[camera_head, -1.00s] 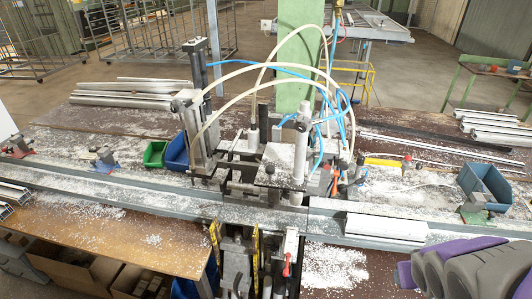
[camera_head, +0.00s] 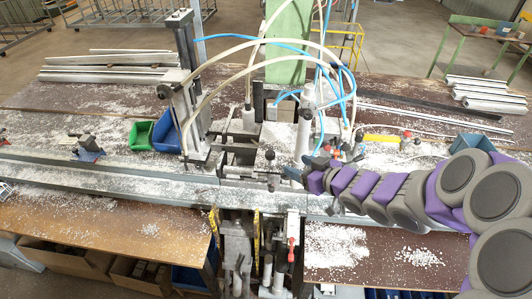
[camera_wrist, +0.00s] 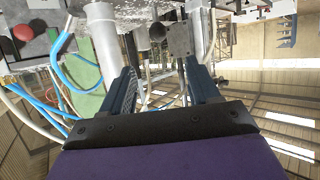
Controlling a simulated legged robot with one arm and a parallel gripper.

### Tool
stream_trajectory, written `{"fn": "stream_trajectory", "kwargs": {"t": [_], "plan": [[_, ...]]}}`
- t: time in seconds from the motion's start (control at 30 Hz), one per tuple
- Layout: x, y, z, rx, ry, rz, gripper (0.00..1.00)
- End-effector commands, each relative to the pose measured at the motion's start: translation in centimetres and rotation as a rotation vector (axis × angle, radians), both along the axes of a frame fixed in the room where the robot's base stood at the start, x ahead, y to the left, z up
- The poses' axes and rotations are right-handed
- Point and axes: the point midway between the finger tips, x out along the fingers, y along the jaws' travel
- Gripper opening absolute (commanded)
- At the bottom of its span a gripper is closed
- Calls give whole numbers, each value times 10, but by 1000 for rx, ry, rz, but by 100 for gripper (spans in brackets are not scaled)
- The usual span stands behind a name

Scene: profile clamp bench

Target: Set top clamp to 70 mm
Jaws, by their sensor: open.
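The clamp machine (camera_head: 236,152) stands in the middle of the bench, with a tall upright slide at its left and upright cylinders fed by white and blue hoses. One grey cylinder (camera_head: 303,132) stands close to my gripper; I cannot tell which part is the top clamp. No 70 mm setting is readable.
Yellow scales (camera_head: 257,232) and red-handled levers (camera_head: 291,250) sit below the front rail. Green (camera_head: 141,135) and blue (camera_head: 166,131) bins stand at left; another blue bin (camera_head: 473,143) stands at right. Metal profiles (camera_head: 120,66) lie at the back left. Hoses arch over the machine.

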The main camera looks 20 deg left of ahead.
Motion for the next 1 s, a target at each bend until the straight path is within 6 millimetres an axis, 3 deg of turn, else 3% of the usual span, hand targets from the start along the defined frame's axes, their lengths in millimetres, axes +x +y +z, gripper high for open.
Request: {"fn": "stream_trajectory", "kwargs": {"t": [0.5,0.7,1.0], "plan": [[47,91,-44,-13,1,4,61],[63,108,-53,-5,1,0,61],[71,120,-58,-4,-1,-1,61]]}}
